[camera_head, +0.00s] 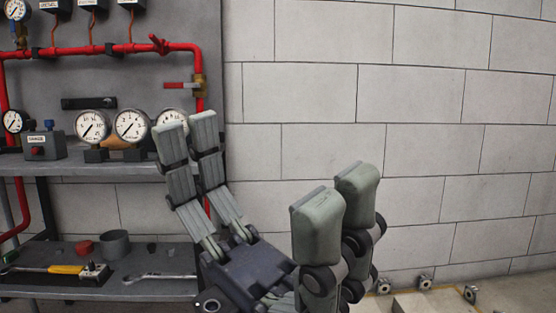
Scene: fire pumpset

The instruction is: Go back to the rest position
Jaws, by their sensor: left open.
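My left gripper (262,170) is in the lower middle of the head view, with its grey fingers pointing up. The fingers are spread wide, with one pair on the left and one on the right of the dark palm. Nothing shows between them. The left pair overlaps the right edge of the shelf unit in the picture and partly covers the rightmost pressure gauge (171,115). The right pair shows against the block wall. I cannot tell whether the fingers touch anything. My right gripper is not in view.
On the left stands a grey shelf unit (120,171) with a red pipe (120,48), more gauges (92,126) and a valve (199,86). Its lower shelf holds a yellow-handled tool (65,269), a wrench (160,277) and a grey cup (115,244). Small metal fittings (425,282) lie lower right.

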